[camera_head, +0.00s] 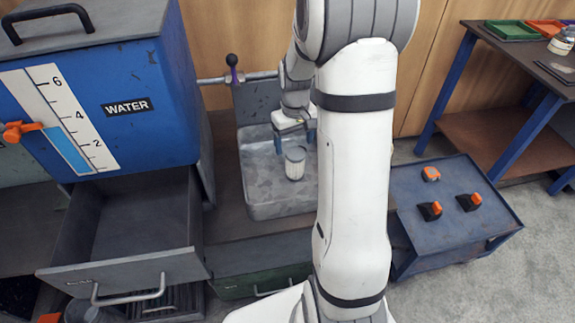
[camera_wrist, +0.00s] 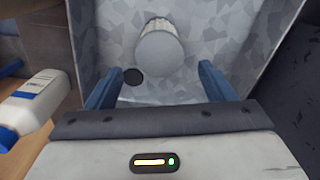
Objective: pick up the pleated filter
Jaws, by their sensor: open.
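The pleated filter (camera_head: 295,163) is a pale, ribbed cylinder with a light flat top. It stands upright in the grey metal sink (camera_head: 257,180), which has a mottled surface. In the wrist view the filter (camera_wrist: 160,52) is near the upper middle, ahead of my gripper and apart from both fingers. My gripper (camera_wrist: 160,88) is open and empty, its two blue fingers spread wide on either side of the filter's line. In the head view my gripper (camera_head: 296,138) is over the sink, just behind the filter, partly hidden by my own arm.
A dark drain hole (camera_wrist: 133,77) is beside the filter. Sink walls surround it. A white bottle with a blue cap (camera_wrist: 35,102) lies left of the sink in the wrist view. A blue water tank (camera_head: 110,110) and an open drawer (camera_head: 130,225) stand left; a blue cart (camera_head: 425,198) stands right.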

